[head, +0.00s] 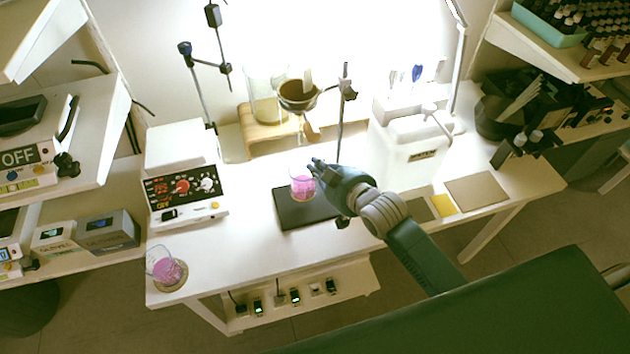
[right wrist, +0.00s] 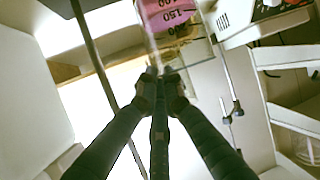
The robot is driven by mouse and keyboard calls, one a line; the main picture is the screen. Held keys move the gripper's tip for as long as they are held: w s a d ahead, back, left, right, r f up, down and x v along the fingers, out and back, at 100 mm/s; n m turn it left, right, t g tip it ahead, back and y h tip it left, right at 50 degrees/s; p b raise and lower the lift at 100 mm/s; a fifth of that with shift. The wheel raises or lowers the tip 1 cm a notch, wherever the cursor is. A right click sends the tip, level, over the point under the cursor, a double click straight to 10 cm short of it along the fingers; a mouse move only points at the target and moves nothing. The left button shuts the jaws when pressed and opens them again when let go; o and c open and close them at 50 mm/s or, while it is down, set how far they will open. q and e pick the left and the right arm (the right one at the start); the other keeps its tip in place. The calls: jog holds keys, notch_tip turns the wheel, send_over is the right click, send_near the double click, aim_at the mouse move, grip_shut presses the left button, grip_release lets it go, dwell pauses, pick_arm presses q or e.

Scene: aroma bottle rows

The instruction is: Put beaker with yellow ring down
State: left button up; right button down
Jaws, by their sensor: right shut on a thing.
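A glass beaker with pink liquid (head: 302,187) is at the dark stand base (head: 305,215), below the funnel. I cannot tell whether it rests on the base or hangs just above it. My right gripper (head: 317,167) is shut on this beaker from its right side. In the right wrist view, the fingertips (right wrist: 162,76) meet at the beaker (right wrist: 168,14), whose graduation marks show. A second beaker with pink liquid (head: 162,263) stands on a round wooden coaster (head: 172,284) at the table's front left corner. No yellow ring is clear on either beaker. My left gripper is not in view.
A funnel (head: 298,92) hangs above the held beaker, and the stand's rod (head: 341,125) rises close to my gripper. A control box (head: 183,190) stands left, and a white device (head: 408,155) right. The white table (head: 240,235) is clear in front, between the coaster and stand base.

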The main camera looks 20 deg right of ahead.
notch_tip(320, 180, down, 4)
jog(key=shift+f, duration=0.25)
jog(key=shift+f, duration=0.15)
jog(key=c, duration=1.9)
grip_release()
jog(key=v, duration=1.2)
jog(key=shift+b, duration=0.35)
jog(key=shift+a, duration=0.1)
